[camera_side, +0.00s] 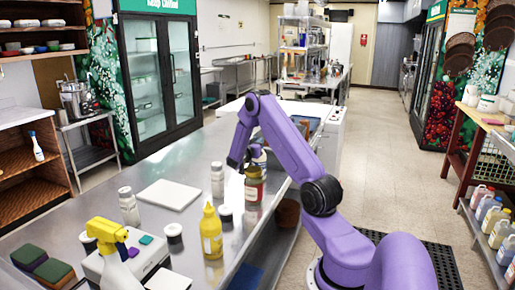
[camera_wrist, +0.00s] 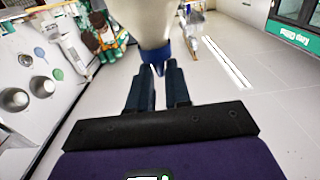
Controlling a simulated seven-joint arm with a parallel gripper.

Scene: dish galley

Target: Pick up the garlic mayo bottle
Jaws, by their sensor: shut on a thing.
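My gripper (camera_wrist: 160,68) is shut on a cream-white bottle with a blue end (camera_wrist: 155,30), which I take to be the garlic mayo bottle. In the wrist view the blue end sits between the fingertips and the pale body extends away from them, cut off by the top edge. In the side view my gripper (camera_side: 243,162) is over the steel counter, and a pale bottle (camera_side: 259,158) shows partly beside it. No label can be read. I cannot tell whether the bottle is clear of the counter.
A white-capped shaker (camera_side: 217,180) and a yellow squeeze bottle (camera_side: 211,232) stand nearby. A white board (camera_side: 169,194) lies at left, with a yellow-headed spray bottle (camera_side: 108,238) in front.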

